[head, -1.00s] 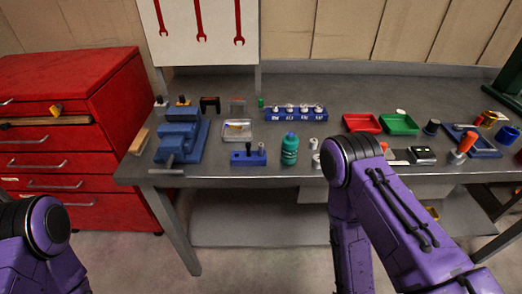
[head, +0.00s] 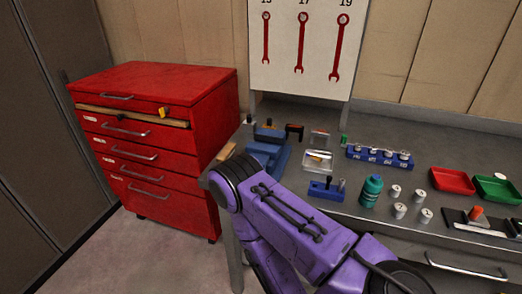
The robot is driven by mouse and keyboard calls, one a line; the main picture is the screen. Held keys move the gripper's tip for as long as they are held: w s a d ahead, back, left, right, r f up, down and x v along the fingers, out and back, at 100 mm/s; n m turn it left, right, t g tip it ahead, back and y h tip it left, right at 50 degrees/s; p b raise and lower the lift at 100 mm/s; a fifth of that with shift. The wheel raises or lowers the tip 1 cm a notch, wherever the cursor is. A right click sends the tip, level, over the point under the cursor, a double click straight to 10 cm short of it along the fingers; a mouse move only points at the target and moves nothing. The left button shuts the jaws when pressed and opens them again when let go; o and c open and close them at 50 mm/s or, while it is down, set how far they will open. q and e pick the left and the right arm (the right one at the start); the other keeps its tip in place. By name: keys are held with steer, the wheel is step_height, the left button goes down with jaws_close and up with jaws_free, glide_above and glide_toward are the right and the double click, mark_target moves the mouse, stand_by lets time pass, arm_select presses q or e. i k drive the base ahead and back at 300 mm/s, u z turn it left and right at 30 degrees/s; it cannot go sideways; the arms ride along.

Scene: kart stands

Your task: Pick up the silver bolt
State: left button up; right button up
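I cannot make out a silver bolt for certain. A small blue block (head: 326,191) on the bench holds a dark-topped peg and a small greyish peg, too small to identify. A clear-lidded tray (head: 318,161) behind it has small contents I cannot tell. Several silver cylinders (head: 399,211) stand right of the green bottle (head: 371,190). A purple arm of mine, apparently the right, crosses the lower middle and hides part of the bench front. Neither gripper is in view.
A blue vise (head: 268,155) stands at the bench's left end, partly behind my arm. A blue rack (head: 379,156), a red bin (head: 453,180) and a green bin (head: 497,189) stand farther right. A red drawer cabinet (head: 160,145) is left, its top drawer slightly open. Floor before it is clear.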

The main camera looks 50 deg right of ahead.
mark_target(341, 181)
steer(key=u, duration=0.7)
steer(key=i, duration=1.25)
steer(key=z, duration=3.55)
steer(key=i, duration=0.5)
steer(key=u, duration=0.05)
